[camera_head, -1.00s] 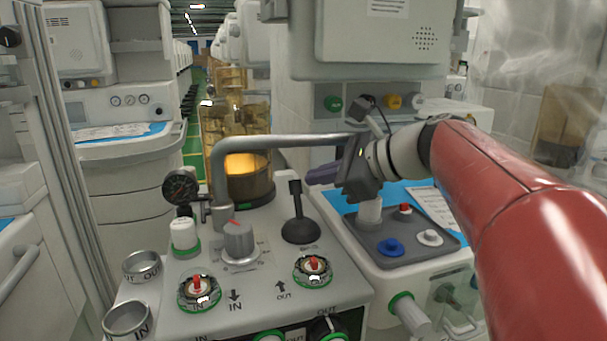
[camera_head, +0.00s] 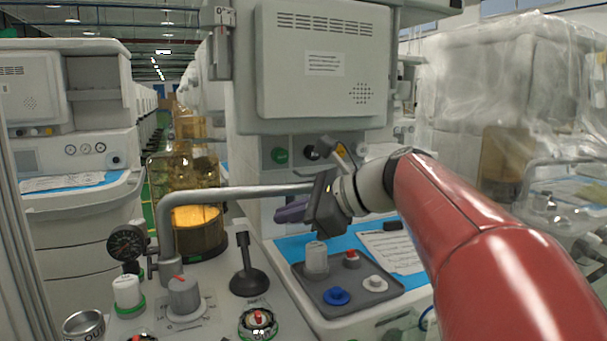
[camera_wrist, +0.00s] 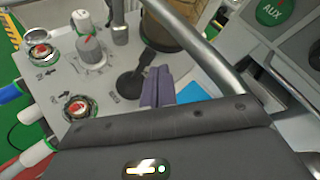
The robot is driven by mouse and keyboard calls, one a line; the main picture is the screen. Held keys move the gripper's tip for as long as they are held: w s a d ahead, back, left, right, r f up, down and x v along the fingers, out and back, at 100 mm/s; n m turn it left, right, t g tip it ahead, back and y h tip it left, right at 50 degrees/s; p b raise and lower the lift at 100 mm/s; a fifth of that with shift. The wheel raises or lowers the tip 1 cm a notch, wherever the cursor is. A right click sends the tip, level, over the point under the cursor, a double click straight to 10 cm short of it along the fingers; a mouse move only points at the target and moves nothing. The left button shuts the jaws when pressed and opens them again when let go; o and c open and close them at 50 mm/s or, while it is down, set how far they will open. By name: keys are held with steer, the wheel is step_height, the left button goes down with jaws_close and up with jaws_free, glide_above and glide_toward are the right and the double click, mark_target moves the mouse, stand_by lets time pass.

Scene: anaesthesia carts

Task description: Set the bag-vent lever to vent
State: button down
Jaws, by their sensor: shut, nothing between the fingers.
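The black lever (camera_head: 245,268), which looks like the bag-vent lever, stands on a round black base on the light grey console top. Its stalk is nearly upright in the head view, leaning slightly left. In the wrist view the lever (camera_wrist: 129,83) is just left of the fingers. My gripper (camera_head: 279,214) is shut and empty, its purple fingers pointing left, above and to the right of the lever's tip. In the wrist view the gripper (camera_wrist: 158,72) shows closed fingers beside the stalk; no contact is clear. The label by the lever is unreadable.
A grey pipe (camera_head: 235,192) runs across behind the lever, close to my gripper. A grey dial (camera_head: 183,295) and a gauge (camera_head: 128,243) stand left. A dark tray (camera_head: 350,292) with coloured knobs lies right. The amber canister (camera_head: 197,230) is behind.

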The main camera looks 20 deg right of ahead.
steer(key=d+r, duration=0.5)
steer(key=r, duration=0.3)
steer(key=shift+d, duration=0.35)
